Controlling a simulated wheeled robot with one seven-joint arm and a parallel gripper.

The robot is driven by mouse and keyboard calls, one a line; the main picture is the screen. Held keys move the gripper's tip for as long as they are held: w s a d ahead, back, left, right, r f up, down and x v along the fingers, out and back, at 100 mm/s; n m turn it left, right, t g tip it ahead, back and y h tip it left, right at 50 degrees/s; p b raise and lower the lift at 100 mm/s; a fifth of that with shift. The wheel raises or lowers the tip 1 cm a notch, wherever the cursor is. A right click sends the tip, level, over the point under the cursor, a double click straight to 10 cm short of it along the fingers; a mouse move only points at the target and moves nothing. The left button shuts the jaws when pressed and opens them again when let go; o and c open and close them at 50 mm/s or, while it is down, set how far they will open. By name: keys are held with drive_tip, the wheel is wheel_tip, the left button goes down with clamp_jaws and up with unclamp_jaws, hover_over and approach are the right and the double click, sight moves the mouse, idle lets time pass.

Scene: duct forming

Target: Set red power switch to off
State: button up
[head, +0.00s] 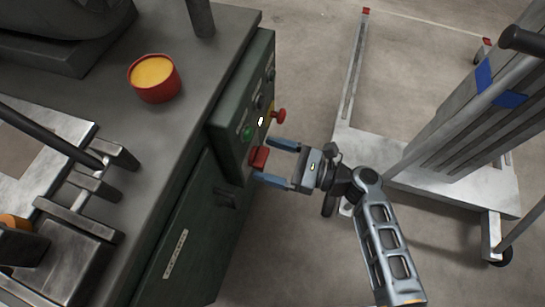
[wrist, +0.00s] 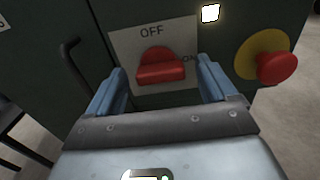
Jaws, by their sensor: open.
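The red power switch (wrist: 160,68) sits on a light plate (wrist: 122,44) marked OFF above it and ON to its right. It also shows in the head view (head: 259,158), on the side face of the green machine cabinet. In the wrist view its raised red bar lies roughly level across the plate; I cannot tell for certain which setting it is at. My gripper (head: 272,161) is open, with its blue fingers on either side of the switch. In the wrist view the fingers (wrist: 164,84) stand apart from the switch, with gaps at both sides.
A red emergency button (wrist: 276,67) on a yellow disc is right of the switch. A lit white indicator (wrist: 210,13) is above, and a green button (head: 247,133) is nearby. A dark handle (wrist: 70,50) is at left. A wheeled metal lift (head: 440,150) stands right of my arm.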

drive_tip(key=c, duration=1.1)
drive_tip(key=shift+o, duration=0.2)
drive_tip(key=n+b, duration=0.1)
drive_tip(key=n, duration=0.3)
drive_tip(key=shift+s+f+n+b, duration=0.1)
drive_tip(key=shift+n+b, duration=0.2)
drive_tip(key=shift+n, duration=0.1)
drive_tip(key=shift+s+a+f+n+b, duration=0.1)
drive_tip(key=shift+n+b, duration=1.85)
drive_tip(key=shift+n, duration=1.3)
drive_tip(key=shift+s+n+b, duration=0.1)
drive_tip(key=shift+n+b, duration=1.8)
drive_tip(key=shift+n, duration=1.35)
